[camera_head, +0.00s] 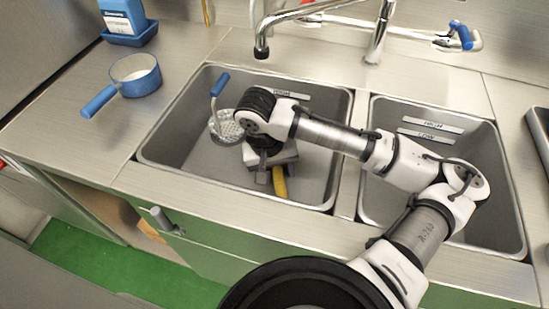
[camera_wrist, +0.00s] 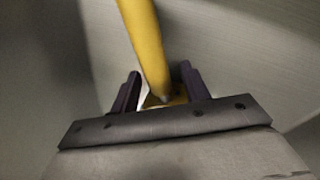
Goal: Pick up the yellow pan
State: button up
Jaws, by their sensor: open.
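The yellow pan shows in the head view as a yellow handle (camera_head: 279,185) low in the left sink; my gripper and arm hide the rest of it. In the wrist view the yellow handle (camera_wrist: 147,45) runs down from the top edge to between my fingers, where a small yellow part shows. My gripper (camera_wrist: 158,88) is open, with one dark finger on each side of the handle's lower end. In the head view my gripper (camera_head: 264,180) is down inside the left sink beside the yellow handle. I cannot tell whether the fingers touch it.
The left sink (camera_head: 165,153) has steep walls around my gripper. A skimmer with a blue handle (camera_head: 219,84) stands in it, left of my arm. A blue pan (camera_head: 134,77) sits on the left counter. A faucet (camera_head: 262,48) hangs behind. The right sink (camera_head: 500,215) lies under my arm.

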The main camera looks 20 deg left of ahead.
grip_shut()
jog(key=shift+r, duration=0.15)
